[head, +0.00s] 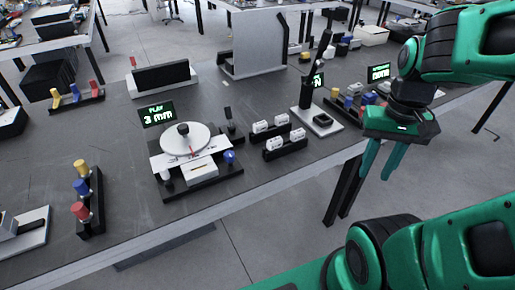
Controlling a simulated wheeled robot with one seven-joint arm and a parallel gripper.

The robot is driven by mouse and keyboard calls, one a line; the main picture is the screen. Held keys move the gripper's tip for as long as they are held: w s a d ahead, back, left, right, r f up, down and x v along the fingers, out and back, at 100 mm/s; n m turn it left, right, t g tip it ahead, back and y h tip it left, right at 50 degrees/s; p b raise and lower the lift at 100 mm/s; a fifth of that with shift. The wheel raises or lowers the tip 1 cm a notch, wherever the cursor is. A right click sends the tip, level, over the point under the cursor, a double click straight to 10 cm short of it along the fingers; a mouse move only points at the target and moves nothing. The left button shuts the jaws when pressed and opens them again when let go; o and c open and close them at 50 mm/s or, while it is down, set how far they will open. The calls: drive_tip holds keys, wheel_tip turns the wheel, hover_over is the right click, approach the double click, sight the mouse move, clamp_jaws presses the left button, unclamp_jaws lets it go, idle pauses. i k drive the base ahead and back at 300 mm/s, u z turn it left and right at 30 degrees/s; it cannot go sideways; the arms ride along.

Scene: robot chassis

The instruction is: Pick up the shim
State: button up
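My gripper (375,176) hangs at the right, past the table's front edge and over the floor. Its two green fingers are apart with nothing between them. I cannot tell for certain which item is the shim. Small white pieces (272,143) with dark marks sit in black holders (286,149) right of the middle of the table; their marks are too small to read. A round white plate (181,146) stands on a fixture left of them, with a display (159,117) reading "PLAY 3 mm". My gripper is apart from all of these, to their right.
A dark table (120,140) carries the fixtures. A black upright press-like device (306,92) stands between the white pieces and my arm. Yellow, blue and red knobs (81,187) stand in a black rack at left. Bare tabletop lies left of the plate fixture.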

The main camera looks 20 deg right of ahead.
sight(277, 143)
drive_tip(key=u, duration=0.2)
drive_tip(key=k, duration=0.4)
drive_tip(key=z, duration=1)
drive_tip(key=i, duration=1)
drive_tip(key=u, duration=0.05)
